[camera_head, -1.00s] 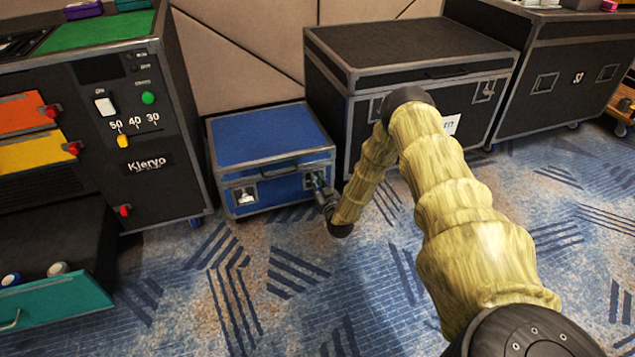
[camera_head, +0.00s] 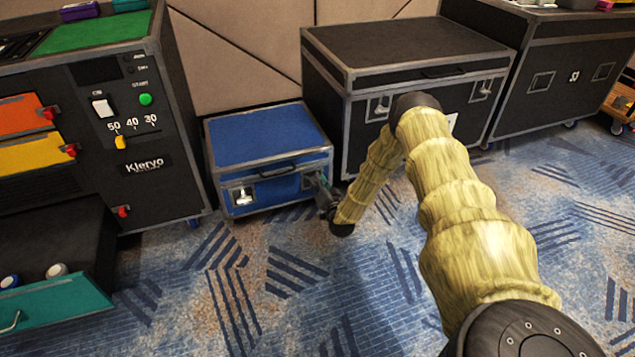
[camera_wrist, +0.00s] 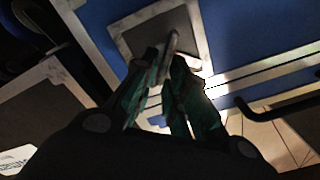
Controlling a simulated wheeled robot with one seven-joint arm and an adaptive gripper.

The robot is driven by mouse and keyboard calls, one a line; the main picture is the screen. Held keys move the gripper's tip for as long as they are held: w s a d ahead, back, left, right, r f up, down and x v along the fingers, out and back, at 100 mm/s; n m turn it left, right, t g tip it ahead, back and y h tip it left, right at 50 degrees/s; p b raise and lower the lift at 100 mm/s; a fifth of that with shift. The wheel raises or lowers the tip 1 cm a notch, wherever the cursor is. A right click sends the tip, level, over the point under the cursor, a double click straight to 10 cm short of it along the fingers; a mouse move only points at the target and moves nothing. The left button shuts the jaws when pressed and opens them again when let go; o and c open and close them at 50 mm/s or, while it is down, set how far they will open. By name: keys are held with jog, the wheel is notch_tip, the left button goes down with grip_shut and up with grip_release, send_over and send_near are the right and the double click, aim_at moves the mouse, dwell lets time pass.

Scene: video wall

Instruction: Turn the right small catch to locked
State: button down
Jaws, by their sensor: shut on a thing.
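The small blue case (camera_head: 268,141) stands on the carpet with its lid down. The right catch is mostly hidden by my gripper (camera_head: 322,190) in the head view. In the wrist view, the right catch (camera_wrist: 172,43) is a thin metal lever over a grey plate (camera_wrist: 150,36) with a pale frame. My gripper (camera_wrist: 165,60) has its green-dark fingers closed around the lower end of this lever. I cannot tell the catch's exact angle.
A large black case (camera_head: 415,45) stands close behind and right of the blue case. A black console (camera_head: 150,190) stands to the left, with an open teal drawer (camera_head: 55,305) low down. The carpet (camera_head: 290,310) in front is clear.

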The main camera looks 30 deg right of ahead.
jog(key=m+b, duration=0.1)
jog(key=m, duration=0.2)
jog(key=m+b, duration=0.1)
jog(key=m, duration=0.2)
jog(key=d+f+m+b, duration=0.1)
jog(key=m, duration=0.3)
jog(key=shift+w, duration=0.2)
dwell(0.3)
jog(key=c, duration=1.8)
grip_release()
jog(key=shift+c, duration=0.2)
jog(key=shift+o, duration=1.1)
jog(key=shift+f, duration=0.15)
jog(key=shift+s+f, duration=0.15)
jog(key=shift+s, duration=0.1)
